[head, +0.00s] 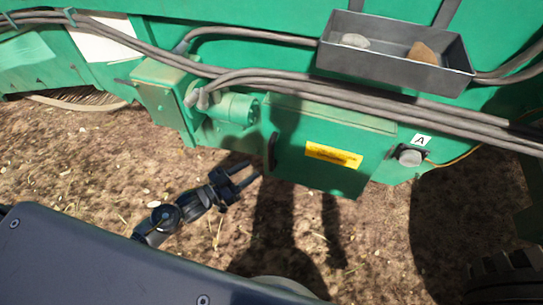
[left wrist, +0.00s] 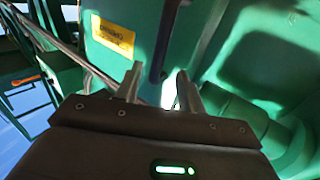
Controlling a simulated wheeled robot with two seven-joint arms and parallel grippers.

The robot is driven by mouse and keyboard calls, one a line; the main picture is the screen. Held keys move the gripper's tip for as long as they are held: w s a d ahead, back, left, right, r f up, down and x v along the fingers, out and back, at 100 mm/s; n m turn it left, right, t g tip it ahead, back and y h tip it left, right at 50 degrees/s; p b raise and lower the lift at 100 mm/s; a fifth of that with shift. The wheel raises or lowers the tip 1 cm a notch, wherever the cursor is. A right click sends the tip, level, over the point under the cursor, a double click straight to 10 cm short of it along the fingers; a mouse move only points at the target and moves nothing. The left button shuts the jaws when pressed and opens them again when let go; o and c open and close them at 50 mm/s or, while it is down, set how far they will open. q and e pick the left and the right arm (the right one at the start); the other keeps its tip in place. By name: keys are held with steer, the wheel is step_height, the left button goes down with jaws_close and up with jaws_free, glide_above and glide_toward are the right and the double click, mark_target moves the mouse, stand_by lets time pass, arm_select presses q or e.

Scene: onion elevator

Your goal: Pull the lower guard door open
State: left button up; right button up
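The lower guard door (head: 318,127) is a green panel with a yellow label (head: 334,155), and it looks shut. Its dark upright handle (head: 272,151) is at the door's left edge. My left gripper (head: 253,171) is open and empty, just left of and below the handle in the head view. In the left wrist view the two fingers (left wrist: 159,72) are spread, with the dark handle (left wrist: 168,38) ahead between them. The door (left wrist: 143,20) and its label (left wrist: 113,37) show there too. I cannot tell whether a finger touches the handle. My right gripper is not in view.
Grey hoses (head: 330,97) run across above the door. A dark tray (head: 398,68) with two stones hangs higher up. Bare soil (head: 365,245) lies below.

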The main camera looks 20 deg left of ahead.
mark_target(271, 158)
arm_select(q)
steer(key=x, duration=0.9)
steer(key=shift+w+d, duration=0.2)
jaws_close()
